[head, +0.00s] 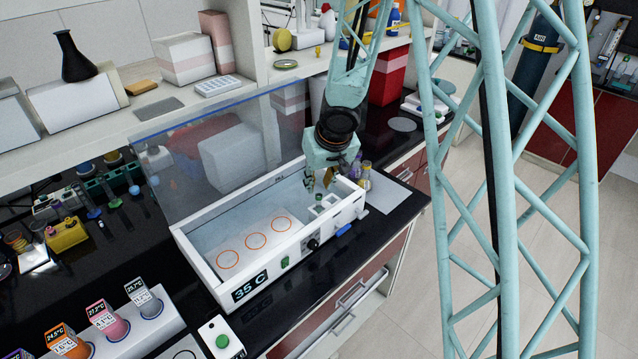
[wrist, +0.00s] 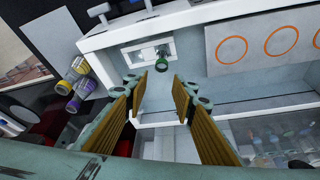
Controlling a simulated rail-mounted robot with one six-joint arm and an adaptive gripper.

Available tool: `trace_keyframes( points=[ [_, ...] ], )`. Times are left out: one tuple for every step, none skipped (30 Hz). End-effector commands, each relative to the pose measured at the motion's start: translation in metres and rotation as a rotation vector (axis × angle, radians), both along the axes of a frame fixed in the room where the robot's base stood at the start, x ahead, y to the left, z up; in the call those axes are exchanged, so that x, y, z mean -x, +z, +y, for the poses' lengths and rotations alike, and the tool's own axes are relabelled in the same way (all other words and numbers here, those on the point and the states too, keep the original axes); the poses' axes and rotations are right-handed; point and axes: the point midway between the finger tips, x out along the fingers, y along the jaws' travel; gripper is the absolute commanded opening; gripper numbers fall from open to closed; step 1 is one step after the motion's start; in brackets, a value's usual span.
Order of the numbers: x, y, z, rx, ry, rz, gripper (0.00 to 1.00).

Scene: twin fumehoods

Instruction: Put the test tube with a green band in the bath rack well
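The white water bath (head: 262,235) has a 35 C display on its front. Its small white rack (wrist: 130,58) is at the bath's right end in the head view, with square wells. A small clear tube with a green band (wrist: 147,68) shows at the rack's edge in the wrist view, beyond my fingertips; whether it is seated in a well I cannot tell. My gripper (wrist: 163,88) is open, with its two ribbed fingers apart and nothing visibly held between them. In the head view my gripper (head: 322,180) hangs low over the rack end of the bath and partly hides it.
Yellow- and purple-capped vials (wrist: 75,76) stand just outside the bath's right end. A clear upright panel (head: 215,150) runs along the bath's back. Orange circles (head: 255,240) mark the bath's pale plate. Labelled heated tubes (head: 105,320) stand at front left.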

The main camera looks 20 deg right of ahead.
Motion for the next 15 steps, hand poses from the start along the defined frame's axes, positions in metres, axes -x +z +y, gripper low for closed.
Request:
trace_keyframes(
  points=[
    [0.0, 0.0, 0.0, 0.0, 0.0, 0.0, 0.25],
    [0.0, 0.0, 0.0, 0.0, 0.0, 0.0, 0.25],
    [0.0, 0.0, 0.0, 0.0, 0.0, 0.0, 0.25],
    [0.0, 0.001, 0.0, 0.0, 0.0, 0.0, 0.25],
    [0.0, 0.001, 0.0, 0.0, 0.0, 0.0, 0.25],
    [0.0, 0.002, 0.0, 0.0, 0.0, 0.0, 0.25],
    [0.0, 0.002, 0.0, 0.0, 0.0, 0.0, 0.25],
    [0.0, 0.003, 0.0, 0.0, 0.0, 0.0, 0.25],
    [0.0, 0.004, 0.0, 0.0, 0.001, 0.0, 0.25],
    [0.0, 0.005, 0.0, 0.0, 0.001, 0.0, 0.25],
    [0.0, 0.006, 0.0, 0.001, 0.002, 0.0, 0.25],
    [0.0, 0.008, 0.0, 0.0, 0.001, 0.0, 0.25],
    [0.0, 0.009, 0.0, 0.0, 0.001, 0.0, 0.25],
    [0.0, 0.011, 0.0, 0.0, 0.0, 0.0, 0.25],
    [0.0, 0.013, 0.0, 0.0, 0.0, 0.0, 0.25]
  ],
)
